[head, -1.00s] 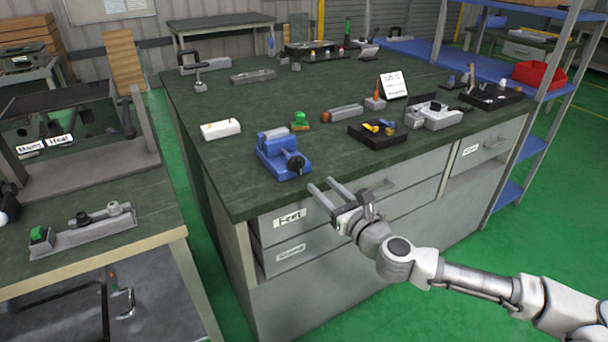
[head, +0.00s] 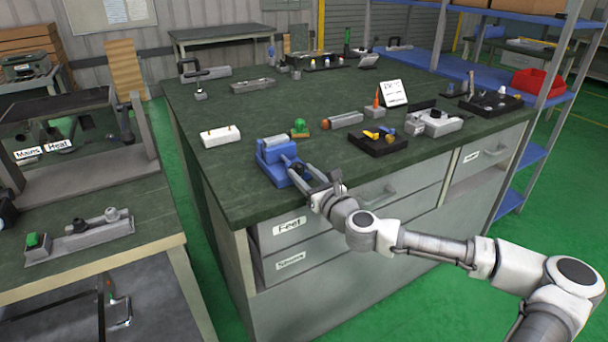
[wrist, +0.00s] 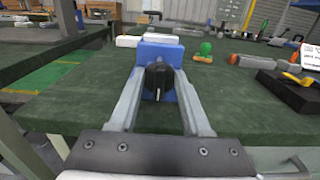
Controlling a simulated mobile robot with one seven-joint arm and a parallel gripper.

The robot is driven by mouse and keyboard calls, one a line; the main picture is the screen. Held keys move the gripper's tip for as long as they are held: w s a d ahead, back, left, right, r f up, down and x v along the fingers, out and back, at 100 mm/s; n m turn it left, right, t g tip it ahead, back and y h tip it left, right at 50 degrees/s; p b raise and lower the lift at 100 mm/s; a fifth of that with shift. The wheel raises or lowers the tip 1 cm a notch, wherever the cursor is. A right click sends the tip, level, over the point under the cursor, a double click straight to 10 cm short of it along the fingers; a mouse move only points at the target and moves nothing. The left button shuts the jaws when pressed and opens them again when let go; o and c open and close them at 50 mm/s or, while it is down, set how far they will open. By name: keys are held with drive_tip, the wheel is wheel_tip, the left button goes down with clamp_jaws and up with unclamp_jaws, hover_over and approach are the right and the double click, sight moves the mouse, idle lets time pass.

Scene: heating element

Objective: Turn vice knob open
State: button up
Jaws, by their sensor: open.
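The blue vice (head: 277,157) sits near the front left corner of the green-topped workbench. Its black knob (wrist: 158,78) faces my gripper in the wrist view, and the blue vice body (wrist: 160,50) stands behind it. My gripper (head: 306,180) is open at the bench's front edge, with its fingers reaching toward the vice. In the wrist view the two fingers (wrist: 158,90) lie left and right of the knob, with gaps on both sides. In the head view the fingers mostly hide the knob.
A white block (head: 220,136) and a green-topped part (head: 300,129) lie behind the vice. A black tray (head: 378,142) stands to its right on the workbench (head: 230,195). The drawer handle (head: 378,195) sticks out below the bench edge, close to my arm.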

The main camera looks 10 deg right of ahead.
clamp_jaws()
